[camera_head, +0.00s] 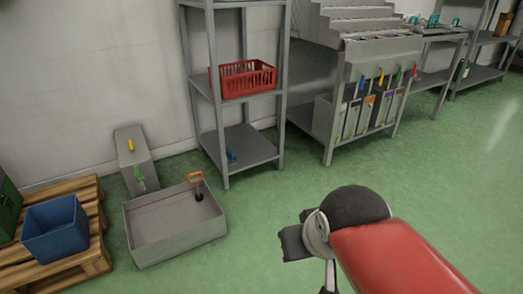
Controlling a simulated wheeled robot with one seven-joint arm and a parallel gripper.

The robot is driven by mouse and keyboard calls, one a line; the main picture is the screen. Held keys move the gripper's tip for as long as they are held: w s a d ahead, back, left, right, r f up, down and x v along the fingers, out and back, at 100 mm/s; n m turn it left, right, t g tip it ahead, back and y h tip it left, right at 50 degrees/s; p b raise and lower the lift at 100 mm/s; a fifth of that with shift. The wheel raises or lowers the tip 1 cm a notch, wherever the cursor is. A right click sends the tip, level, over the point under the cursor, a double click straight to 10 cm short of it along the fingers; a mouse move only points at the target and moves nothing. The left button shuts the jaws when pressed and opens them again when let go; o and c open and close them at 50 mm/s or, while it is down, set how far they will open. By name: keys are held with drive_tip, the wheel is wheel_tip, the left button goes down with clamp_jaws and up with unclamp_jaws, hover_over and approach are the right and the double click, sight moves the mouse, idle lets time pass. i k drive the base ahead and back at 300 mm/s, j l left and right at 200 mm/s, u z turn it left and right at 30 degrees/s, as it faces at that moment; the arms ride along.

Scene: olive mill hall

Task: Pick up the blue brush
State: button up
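A small blue object (231,155), which may be the blue brush, lies on the bottom shelf of the grey metal rack (252,146). It is too small for me to make out its bristles. Another blue-handled item (362,83) hangs on the front of the grey stand to the right, in a row with orange, green and red ones. My red arm reaches in from the lower right. Its dark end, with my gripper (293,243), is over the floor in front of the rack, well apart from both blue things. The fingers are not clear.
A red crate (246,80) sits on the rack's middle shelf. A grey open bin (170,238) with an orange-handled tool stands on the floor at left. A blue bin (55,240) stands on a wooden pallet (92,262). The green floor before the rack is clear.

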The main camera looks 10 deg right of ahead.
sight(233, 161)
drive_tip(key=i+l+z, duration=0.2)
drive_tip(key=i, duration=0.25)
drive_tip(key=i+l+z, duration=0.2)
drive_tip(key=i+l, duration=0.15)
drive_tip(key=i, duration=0.15)
drive_tip(key=i+j+z, duration=0.15)
drive_tip(key=i+j, duration=0.4)
drive_tip(key=i+j+z, duration=0.1)
drive_tip(key=i+j, duration=0.4)
drive_tip(key=j, duration=0.1)
